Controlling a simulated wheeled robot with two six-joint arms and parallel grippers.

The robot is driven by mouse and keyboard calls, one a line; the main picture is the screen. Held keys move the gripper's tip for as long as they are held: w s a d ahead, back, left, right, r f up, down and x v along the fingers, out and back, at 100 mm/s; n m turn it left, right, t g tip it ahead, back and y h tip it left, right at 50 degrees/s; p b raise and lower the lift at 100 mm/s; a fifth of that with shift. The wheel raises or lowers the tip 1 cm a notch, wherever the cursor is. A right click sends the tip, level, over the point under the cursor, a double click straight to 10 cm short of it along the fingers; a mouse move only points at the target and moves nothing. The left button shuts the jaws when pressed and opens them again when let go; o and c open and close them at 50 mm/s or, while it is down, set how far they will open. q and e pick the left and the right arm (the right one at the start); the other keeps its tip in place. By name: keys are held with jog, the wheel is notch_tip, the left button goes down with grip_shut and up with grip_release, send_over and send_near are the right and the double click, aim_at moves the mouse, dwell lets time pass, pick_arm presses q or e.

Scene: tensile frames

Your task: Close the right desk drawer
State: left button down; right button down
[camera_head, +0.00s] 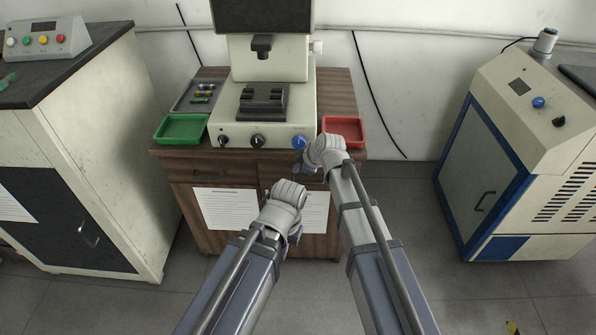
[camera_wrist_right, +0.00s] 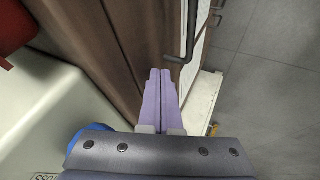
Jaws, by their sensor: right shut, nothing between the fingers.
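The wooden desk (camera_head: 338,85) has two drawers side by side under its top. The right desk drawer (camera_head: 274,171) is partly covered by my right arm; how far it stands out is hard to tell. My right gripper (camera_head: 299,164) is at its front. In the right wrist view the purple fingers (camera_wrist_right: 160,75) are shut with nothing between them, close to the brown wood front. A dark bar handle (camera_wrist_right: 188,40) is just right of the fingertips. My left gripper (camera_head: 296,236) is in front of the lower desk, mostly hidden by its own wrist.
A cream machine (camera_head: 230,105) with knobs stands on the desk between a green tray (camera_head: 180,128) and a red tray (camera_head: 345,130). A cabinet (camera_head: 95,130) stands left, a blue-edged unit (camera_head: 500,160) right. Floor right of the desk is clear.

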pick_arm(q)
jog(key=shift+s, duration=0.1)
pick_arm(e)
jog(key=shift+w+r, duration=0.1)
jog(key=shift+w, duration=1)
